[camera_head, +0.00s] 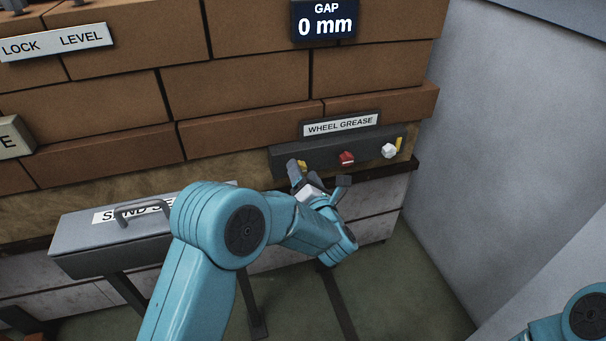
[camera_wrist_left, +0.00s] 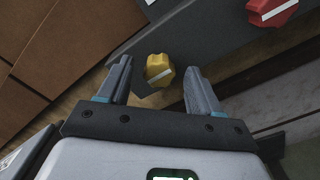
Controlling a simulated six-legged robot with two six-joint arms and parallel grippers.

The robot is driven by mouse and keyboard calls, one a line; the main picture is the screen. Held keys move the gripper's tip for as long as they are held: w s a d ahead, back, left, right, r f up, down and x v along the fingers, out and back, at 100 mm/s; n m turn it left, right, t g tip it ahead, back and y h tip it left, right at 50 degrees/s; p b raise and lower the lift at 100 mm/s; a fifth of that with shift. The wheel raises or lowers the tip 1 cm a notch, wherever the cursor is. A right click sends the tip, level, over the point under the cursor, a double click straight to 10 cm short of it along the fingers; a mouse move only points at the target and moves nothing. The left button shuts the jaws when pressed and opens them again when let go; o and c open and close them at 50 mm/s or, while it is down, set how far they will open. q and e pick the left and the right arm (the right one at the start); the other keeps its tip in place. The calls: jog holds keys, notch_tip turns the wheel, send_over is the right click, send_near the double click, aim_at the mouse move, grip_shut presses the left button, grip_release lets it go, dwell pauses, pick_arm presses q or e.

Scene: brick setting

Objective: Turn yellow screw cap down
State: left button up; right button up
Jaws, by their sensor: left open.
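The yellow screw cap (camera_wrist_left: 158,70) sits on the dark wheel grease panel (camera_wrist_left: 215,40), with a pale bar across its face. In the head view only part of the yellow cap (camera_head: 302,166) shows behind my left gripper (camera_head: 319,181). In the left wrist view my left gripper (camera_wrist_left: 157,88) is open, its two fingers to either side of the yellow cap with gaps between. Whether the fingertips reach the cap's depth is hard to tell. My right gripper is not in view; only part of my right arm shows at the lower right.
A red cap (camera_head: 346,158) and a white cap (camera_head: 388,151) sit to the right on the same panel, under the WHEEL GREASE label (camera_head: 341,124). A grey box with a handle (camera_head: 142,213) stands at the left. A grey wall (camera_head: 510,130) rises at right.

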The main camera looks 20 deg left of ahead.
pick_arm(q)
jog(key=shift+w+a, duration=0.3)
jog(key=shift+w, duration=0.1)
jog(key=c, duration=1)
jog(key=shift+c, duration=0.2)
